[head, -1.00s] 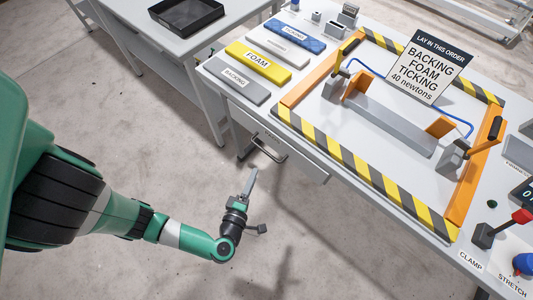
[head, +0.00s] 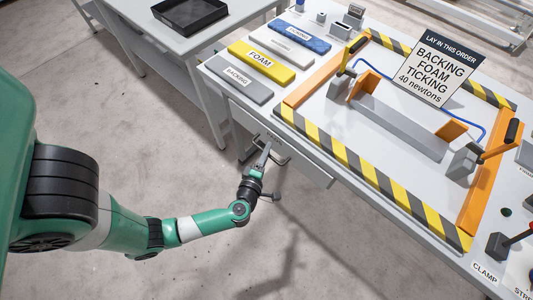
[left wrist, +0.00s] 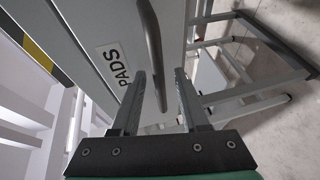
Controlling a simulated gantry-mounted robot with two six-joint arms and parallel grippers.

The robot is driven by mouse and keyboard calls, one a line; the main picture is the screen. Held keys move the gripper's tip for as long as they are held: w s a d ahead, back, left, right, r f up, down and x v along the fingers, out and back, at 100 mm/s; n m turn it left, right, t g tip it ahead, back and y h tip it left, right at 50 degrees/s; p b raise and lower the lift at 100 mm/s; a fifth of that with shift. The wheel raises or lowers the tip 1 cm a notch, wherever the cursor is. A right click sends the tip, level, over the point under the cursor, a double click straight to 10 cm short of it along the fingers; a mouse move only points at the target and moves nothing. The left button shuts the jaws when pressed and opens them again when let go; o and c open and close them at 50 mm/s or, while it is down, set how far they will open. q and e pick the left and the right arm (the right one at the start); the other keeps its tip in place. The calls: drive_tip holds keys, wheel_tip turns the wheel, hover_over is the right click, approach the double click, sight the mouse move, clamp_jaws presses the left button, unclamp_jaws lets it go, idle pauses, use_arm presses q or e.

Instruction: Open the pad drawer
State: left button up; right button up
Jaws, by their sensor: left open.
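The pad drawer (head: 306,168) is a grey front under the near edge of the workbench, and it looks shut. Its dark bar handle (head: 283,157) is partly covered by my left gripper (head: 266,152) in the head view. In the left wrist view the drawer front carries a "PADS" label (left wrist: 121,63). The handle (left wrist: 151,40) there runs down between the two fingers of my open left gripper (left wrist: 158,80). The fingers stand apart on either side of the bar, and I see no grip on it. My right gripper is out of view.
The bench top holds backing (head: 239,84), foam (head: 261,62) and ticking (head: 303,37) pads, and a striped frame (head: 375,178) with clamps. A side table with a black tray (head: 189,15) stands at upper left. The floor before the drawer is clear.

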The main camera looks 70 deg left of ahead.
use_arm(q)
drive_tip(key=shift+c, duration=0.3)
clamp_jaws()
idle(1.2)
